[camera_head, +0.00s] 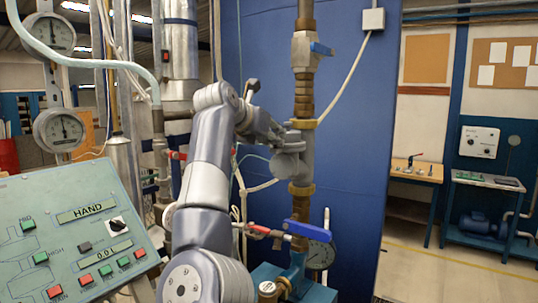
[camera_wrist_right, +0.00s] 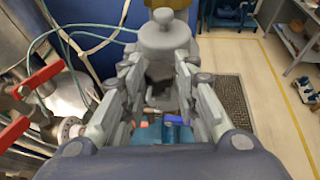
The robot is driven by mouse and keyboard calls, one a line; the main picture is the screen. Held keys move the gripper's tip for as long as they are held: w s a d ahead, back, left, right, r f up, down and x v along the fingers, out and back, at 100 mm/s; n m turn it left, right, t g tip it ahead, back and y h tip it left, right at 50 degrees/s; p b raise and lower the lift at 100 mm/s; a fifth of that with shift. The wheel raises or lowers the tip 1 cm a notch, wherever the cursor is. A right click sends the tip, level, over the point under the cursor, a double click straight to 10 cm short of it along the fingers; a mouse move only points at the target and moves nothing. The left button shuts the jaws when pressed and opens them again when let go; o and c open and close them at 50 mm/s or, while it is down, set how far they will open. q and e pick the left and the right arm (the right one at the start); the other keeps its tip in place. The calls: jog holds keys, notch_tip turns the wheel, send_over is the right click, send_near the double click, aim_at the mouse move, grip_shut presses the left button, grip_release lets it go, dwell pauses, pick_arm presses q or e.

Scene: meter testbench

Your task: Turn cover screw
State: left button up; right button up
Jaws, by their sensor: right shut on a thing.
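The cover screw (camera_head: 288,165) is a grey round cap on the side of the vertical brass and grey pipe assembly in the head view. It also shows in the right wrist view (camera_wrist_right: 164,38) as a grey stepped knob. My right gripper (camera_head: 272,138) reaches it from the left, its fingers partly hidden by the wrist. In the wrist view the two fingers of the right gripper (camera_wrist_right: 160,72) stand on either side of the grey piece, shut on it. The exact contact is partly hidden. My left gripper is not in view.
A blue-handled valve (camera_head: 310,232) and a red lever (camera_head: 265,230) sit below on the pipework. A green control panel (camera_head: 80,240) stands at lower left, with round gauges (camera_head: 58,130) above. A blue panel (camera_head: 365,140) stands behind the pipe.

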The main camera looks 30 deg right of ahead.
jog(key=shift+s+d+n+t+y+b, duration=0.25)
jog(key=shift+n+t+y+b, duration=0.95)
jog(key=shift+b, duration=0.7)
jog(key=shift+s+d+n+t+y+b, duration=0.25)
jog(key=shift+n+t+y+b, duration=0.6)
jog(key=shift+n+y+b, duration=0.75)
jog(key=shift+s+d+n+t+y+b, duration=0.15)
jog(key=shift+d+n+t+y+b, duration=0.15)
jog(key=shift+n+t+y+b, duration=1.5)
jog(key=shift+g+h+b, duration=0.5)
jog(key=shift+g+h, duration=0.2)
jog(key=shift+g, duration=0.05)
jog(key=o, duration=1.1)
jog(key=shift+w, duration=0.1)
jog(key=shift+c, duration=0.2)
jog(key=v, duration=1.2)
